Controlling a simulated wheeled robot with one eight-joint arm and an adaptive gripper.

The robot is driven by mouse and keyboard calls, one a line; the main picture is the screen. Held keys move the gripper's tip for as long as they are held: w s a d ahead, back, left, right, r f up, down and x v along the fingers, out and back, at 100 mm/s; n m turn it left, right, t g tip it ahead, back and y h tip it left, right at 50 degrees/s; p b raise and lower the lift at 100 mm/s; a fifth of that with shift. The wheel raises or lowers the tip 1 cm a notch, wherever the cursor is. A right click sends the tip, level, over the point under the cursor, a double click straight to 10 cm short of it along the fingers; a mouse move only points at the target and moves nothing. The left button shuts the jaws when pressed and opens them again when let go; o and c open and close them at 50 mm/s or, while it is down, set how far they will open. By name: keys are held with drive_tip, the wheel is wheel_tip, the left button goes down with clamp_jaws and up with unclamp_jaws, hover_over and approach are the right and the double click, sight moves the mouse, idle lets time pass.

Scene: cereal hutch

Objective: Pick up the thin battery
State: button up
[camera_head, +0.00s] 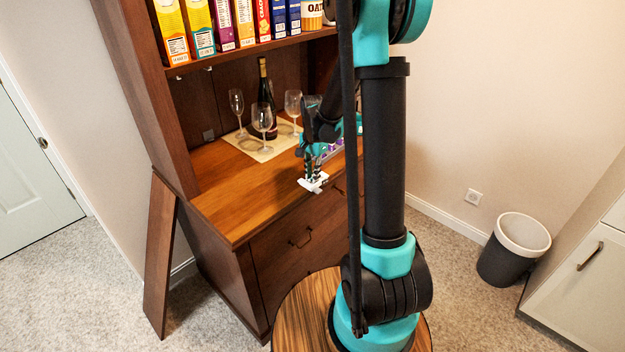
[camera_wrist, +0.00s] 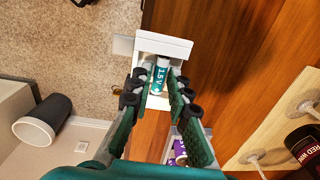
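The thin battery (camera_wrist: 160,76), a slim teal and white cylinder marked 1.5 V, shows in the wrist view over a small white holder (camera_wrist: 163,45). In the head view the white holder (camera_head: 313,184) is at the counter's front edge, and the battery is too small to make out. My gripper (camera_wrist: 158,88) is open, with one finger on each side of the battery. Narrow gaps seem to show between the fingers and the battery. In the head view my gripper (camera_head: 313,171) is right above the holder, pointing down.
Purple items in a pale tray (camera_wrist: 180,152) lie behind my fingers. A wine bottle (camera_head: 265,98) and several glasses stand on a light mat (camera_head: 246,145) farther back. Cereal boxes (camera_head: 222,25) line the shelf above. The counter's left part (camera_head: 228,205) is clear.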

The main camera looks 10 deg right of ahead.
clamp_jaws()
drive_tip(key=shift+r, duration=0.1)
